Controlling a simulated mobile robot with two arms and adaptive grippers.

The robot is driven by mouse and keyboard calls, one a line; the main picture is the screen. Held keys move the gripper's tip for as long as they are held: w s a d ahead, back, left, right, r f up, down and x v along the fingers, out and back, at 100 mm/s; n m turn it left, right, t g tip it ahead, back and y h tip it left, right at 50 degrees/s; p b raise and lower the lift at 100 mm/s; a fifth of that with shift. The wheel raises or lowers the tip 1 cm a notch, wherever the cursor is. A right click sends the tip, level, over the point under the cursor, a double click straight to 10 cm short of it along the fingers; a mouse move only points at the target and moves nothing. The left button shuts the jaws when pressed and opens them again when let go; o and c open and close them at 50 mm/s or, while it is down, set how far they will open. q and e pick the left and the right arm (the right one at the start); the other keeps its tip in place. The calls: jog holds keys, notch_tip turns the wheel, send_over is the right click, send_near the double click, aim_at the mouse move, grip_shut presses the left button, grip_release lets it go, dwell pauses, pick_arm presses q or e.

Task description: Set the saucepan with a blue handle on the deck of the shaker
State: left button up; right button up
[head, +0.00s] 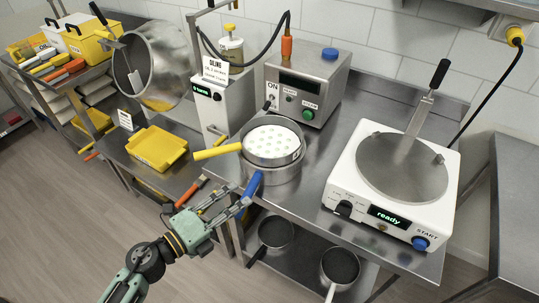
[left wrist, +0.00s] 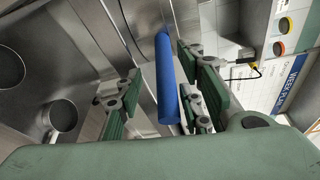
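The saucepan (head: 271,176) is steel and stands on the steel counter. Its blue handle (head: 253,184) points toward the front left and also shows in the left wrist view (left wrist: 166,80). A yellow-handled pan or sieve (head: 270,158) with a white dotted inside sits on top of it and hides its inside. My left gripper (head: 240,197) is at the blue handle. In the left wrist view its fingers (left wrist: 160,98) stand apart with the handle between them, nearer the right fingers. The white machine, apparently the shaker (head: 348,190), has an empty round grey deck (head: 385,175).
The shaker's display reads "ready", and a black-handled lever (head: 437,76) rises over its deck. A steel control box (head: 310,85) stands behind the saucepan. A yellow tray (head: 157,149) lies to the left. Pans (head: 340,265) stand on the shelf below.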

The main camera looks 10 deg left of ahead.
aim_at(248, 194)
pick_arm(q)
jog(key=x, duration=0.2)
jog(key=p+x, duration=0.1)
jog(key=x, duration=0.1)
jog(key=shift+w+d+r+p, duration=0.15)
jog(key=shift+w+d+p, duration=0.05)
jog(key=shift+d+p, duration=0.1)
jog(key=shift+w, duration=0.2)
pick_arm(e)
jog(key=shift+w+a+r, duration=0.1)
jog(key=shift+w+r, duration=0.6)
jog(key=shift+r, duration=0.25)
pick_arm(q)
jog(key=shift+s, duration=0.1)
jog(key=shift+c, duration=1.4)
jog(key=c, duration=0.6)
grip_shut()
pick_arm(e)
jog(key=shift+s, duration=0.3)
pick_arm(q)
jog(key=shift+f, duration=0.2)
jog(key=shift+r, duration=0.15)
